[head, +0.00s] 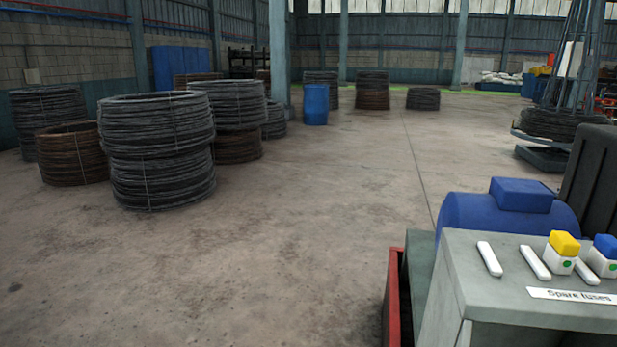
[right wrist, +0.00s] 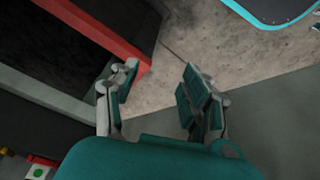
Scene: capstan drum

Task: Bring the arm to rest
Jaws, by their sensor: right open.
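My right gripper (right wrist: 160,95) shows in the right wrist view with its two fingers spread apart and nothing between them. Beneath the fingers are bare concrete floor and a red edge (right wrist: 100,28) of the machine frame. No arm or gripper of mine shows in the head view. The left gripper is in neither view.
A grey cabinet (head: 470,265) at the lower right bears white fuses (head: 534,262), a yellow-topped block (head: 563,252), a blue-topped block (head: 604,256) and a "Spare fuses" label (head: 575,295). A blue motor (head: 500,214) stands behind. Wire coils (head: 160,150) stand left; the middle floor is clear.

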